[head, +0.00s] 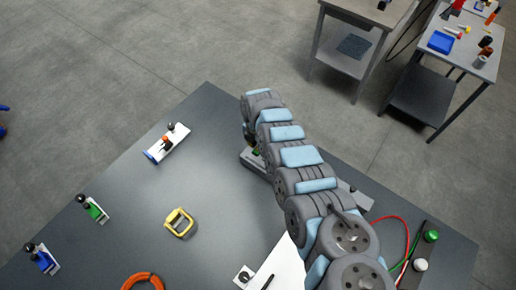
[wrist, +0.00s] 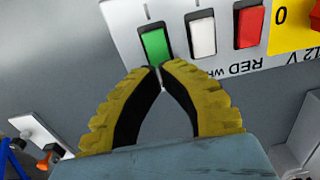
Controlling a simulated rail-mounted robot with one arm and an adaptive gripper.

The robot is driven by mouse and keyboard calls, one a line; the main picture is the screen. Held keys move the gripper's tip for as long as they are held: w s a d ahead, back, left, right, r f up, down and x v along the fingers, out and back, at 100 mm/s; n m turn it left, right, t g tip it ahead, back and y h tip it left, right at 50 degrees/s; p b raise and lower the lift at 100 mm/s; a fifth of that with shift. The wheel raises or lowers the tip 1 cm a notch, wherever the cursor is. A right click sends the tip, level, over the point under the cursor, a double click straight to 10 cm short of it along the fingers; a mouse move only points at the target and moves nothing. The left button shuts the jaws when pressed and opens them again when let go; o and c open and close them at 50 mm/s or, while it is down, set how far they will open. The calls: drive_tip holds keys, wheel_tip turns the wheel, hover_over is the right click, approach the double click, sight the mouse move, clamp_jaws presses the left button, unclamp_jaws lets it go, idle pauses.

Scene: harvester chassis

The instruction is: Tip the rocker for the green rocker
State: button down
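The green rocker (wrist: 154,44) is the leftmost of a row on a light panel (wrist: 125,17) at the top of the wrist view. A white rocker (wrist: 202,34) and a red rocker (wrist: 249,27) stand to its right. My gripper (wrist: 162,68) has its yellow ridged fingers drawn together at the tips with nothing between them. The tips lie at the lower edge of the green rocker in the picture; I cannot tell whether they touch it. In the head view my arm hides most of the panel and the gripper.
A yellow plate marked 0 with a red part (wrist: 316,14) adjoins the red rocker. On the grey bench (head: 215,125) lie a yellow frame (head: 179,222), an orange ring (head: 143,281) and several small lever units to the left. Red and green cables (head: 407,240) run at right.

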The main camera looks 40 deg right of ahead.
drive_tip(key=shift+f+b, duration=1.4)
drive_tip(key=shift+f, duration=0.35)
idle(1.1)
drive_tip(key=shift+r, duration=0.15)
drive_tip(key=shift+r+p, duration=3.05)
drive_tip(key=shift+r, duration=0.35)
